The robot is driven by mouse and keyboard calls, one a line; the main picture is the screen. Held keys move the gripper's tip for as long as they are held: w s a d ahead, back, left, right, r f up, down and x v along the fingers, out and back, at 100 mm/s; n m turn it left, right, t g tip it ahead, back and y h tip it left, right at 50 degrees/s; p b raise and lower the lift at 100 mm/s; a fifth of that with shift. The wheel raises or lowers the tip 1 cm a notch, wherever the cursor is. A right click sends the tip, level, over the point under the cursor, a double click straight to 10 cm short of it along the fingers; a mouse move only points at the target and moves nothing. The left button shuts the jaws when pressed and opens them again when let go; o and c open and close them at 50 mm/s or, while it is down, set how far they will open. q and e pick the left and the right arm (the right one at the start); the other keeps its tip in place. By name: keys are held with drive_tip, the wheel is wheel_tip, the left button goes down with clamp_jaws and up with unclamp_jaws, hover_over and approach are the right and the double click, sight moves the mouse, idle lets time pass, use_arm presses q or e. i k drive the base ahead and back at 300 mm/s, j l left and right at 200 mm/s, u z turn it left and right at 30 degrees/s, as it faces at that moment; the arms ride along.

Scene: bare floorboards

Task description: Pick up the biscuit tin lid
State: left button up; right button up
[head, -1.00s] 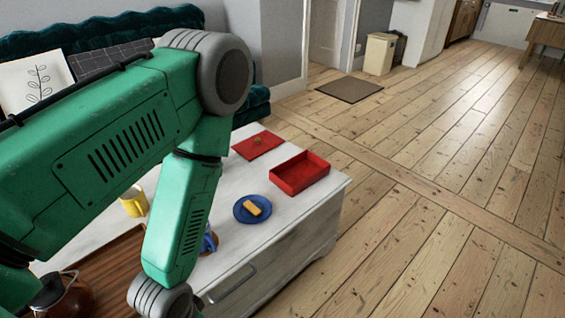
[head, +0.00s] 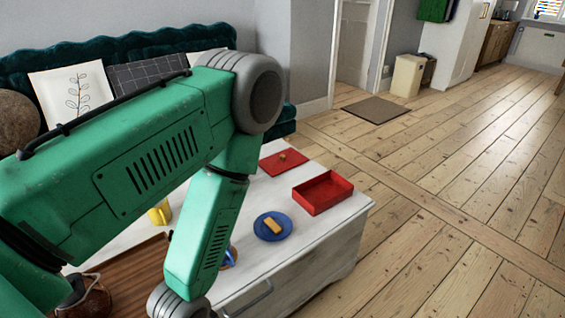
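The biscuit tin lid (head: 277,165) is a flat red rectangle with a small tan knob on top. It lies flat on the white table, near its far end in the head view. The open red tin (head: 327,194) stands beside it, to the right and nearer to me, and looks empty. My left arm, green with grey joints, crosses the left half of the view. Its gripper is below the bottom edge of the picture, out of sight. My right arm and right gripper are not in view.
On the white table (head: 318,235) are a blue plate (head: 261,231) with a yellow-orange bar (head: 273,226), a yellow mug (head: 160,213), a brown wooden tray (head: 130,268) and a dark brown pot (head: 88,300). A teal sofa (head: 130,42) stands behind. Open floorboards lie to the right.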

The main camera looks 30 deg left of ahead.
sight(275, 164)
drive_tip(key=i+l+z, duration=0.2)
drive_tip(key=i+z, duration=0.15)
drive_tip(key=i, duration=0.3)
drive_tip(key=i+z, duration=0.35)
drive_tip(key=i, duration=0.3)
drive_tip(key=i+l, duration=0.1)
drive_tip(key=i, duration=0.85)
drive_tip(key=i+u, duration=0.1)
drive_tip(key=i, duration=0.8)
drive_tip(key=i+j+u, duration=0.1)
drive_tip(key=i+u, duration=0.15)
drive_tip(key=u, duration=0.15)
drive_tip(key=i+u, duration=0.25)
drive_tip(key=u, duration=0.15)
drive_tip(key=i+l+u, duration=0.1)
drive_tip(key=i+u, duration=0.15)
drive_tip(key=u, duration=0.15)
drive_tip(key=i+l+u, duration=0.2)
drive_tip(key=u, duration=0.2)
drive_tip(key=i+j+u, duration=0.2)
drive_tip(key=u, duration=0.25)
drive_tip(key=i+j+u, duration=0.1)
drive_tip(key=i+u, duration=0.2)
drive_tip(key=u, duration=0.15)
drive_tip(key=i+u, duration=0.25)
drive_tip(key=u, duration=0.2)
drive_tip(key=i+u, duration=0.25)
drive_tip(key=u, duration=0.2)
drive_tip(key=i+u, duration=0.2)
drive_tip(key=i, duration=0.2)
